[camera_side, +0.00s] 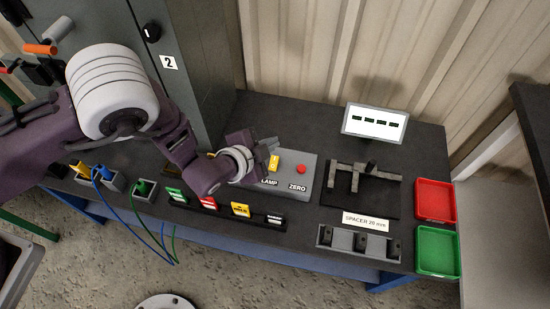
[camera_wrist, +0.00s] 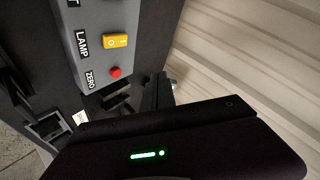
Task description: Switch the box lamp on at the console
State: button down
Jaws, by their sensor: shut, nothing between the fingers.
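The console (camera_side: 312,165) is a grey box on the dark bench, with LAMP and ZERO labels. Its yellow rocker switch (camera_side: 273,163), marked O and I, sits above the LAMP label and shows in the wrist view (camera_wrist: 116,41). I cannot tell which side is pressed. A red button (camera_side: 301,169) is beside it at ZERO, also in the wrist view (camera_wrist: 115,72). My gripper (camera_side: 266,144) is shut and empty, close to the console's back left. In the wrist view its fingers (camera_wrist: 158,90) are apart from the switch. A lit lamp is not seen.
A grey cabinet (camera_side: 190,70) stands behind my arm. A display (camera_side: 375,124) shows dashes. A spacer fixture (camera_side: 365,185), a red tray (camera_side: 435,202) and a green tray (camera_side: 437,252) are to the right. Labelled blocks (camera_side: 208,202) line the front; cables hang at left.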

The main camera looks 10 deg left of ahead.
aim_at(272, 164)
jog(key=shift+w+f, duration=0.3)
jog(key=shift+f, duration=1.15)
jog(key=shift+w+f, duration=0.25)
jog(key=shift+f, duration=1.15)
jog(key=shift+w+f, duration=0.3)
jog(key=shift+f, duration=1.15)
jog(key=shift+w+f, duration=0.1)
jog(key=shift+f, duration=0.3)
jog(key=shift+f, duration=0.35)
jog(key=shift+r, duration=0.75)
